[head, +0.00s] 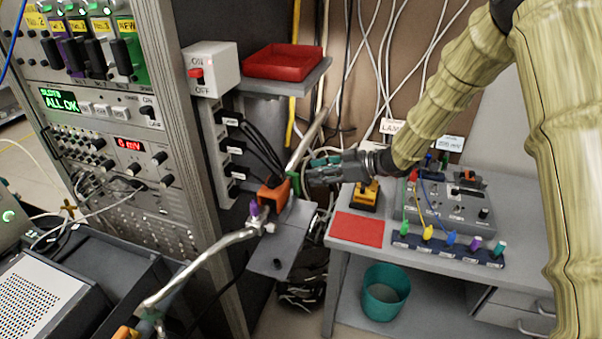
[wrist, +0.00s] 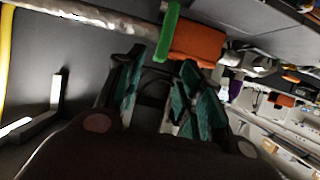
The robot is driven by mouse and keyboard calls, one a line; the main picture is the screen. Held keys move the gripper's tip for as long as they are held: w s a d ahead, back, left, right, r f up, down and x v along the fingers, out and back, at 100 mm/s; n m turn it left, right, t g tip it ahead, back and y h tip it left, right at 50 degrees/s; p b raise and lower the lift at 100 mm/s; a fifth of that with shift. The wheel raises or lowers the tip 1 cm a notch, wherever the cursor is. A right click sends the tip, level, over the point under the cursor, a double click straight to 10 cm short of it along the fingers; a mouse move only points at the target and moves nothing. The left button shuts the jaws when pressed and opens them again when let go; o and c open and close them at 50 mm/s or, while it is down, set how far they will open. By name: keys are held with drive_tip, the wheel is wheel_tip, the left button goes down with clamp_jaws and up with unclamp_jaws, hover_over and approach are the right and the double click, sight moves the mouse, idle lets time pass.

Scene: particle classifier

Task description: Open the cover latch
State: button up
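An orange block (head: 272,194) sits on the silver pipe in the middle of the head view. A narrow green piece (head: 293,184) stands at its right end; I take it for the cover latch. In the wrist view the green bar (wrist: 168,33) lies upright against the left end of the orange block (wrist: 197,42). My gripper (head: 309,171) has teal fingers and points left, close to the green piece. In the wrist view my gripper (wrist: 168,68) has its fingers apart with nothing between them, just below the green bar. Whether a fingertip touches it I cannot tell.
A grey plate (head: 272,247) hangs below the block. The instrument rack (head: 185,130) stands left, with an ON/OFF switch box (head: 212,70). A red tray (head: 284,62) sits on a shelf above. A bench with a grey device (head: 447,212) and teal bin (head: 385,292) stands right.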

sight(293, 184)
drive_tip(key=p+x, duration=0.1)
drive_tip(key=x, duration=0.5)
drive_tip(key=shift+c, duration=0.3)
clamp_jaws()
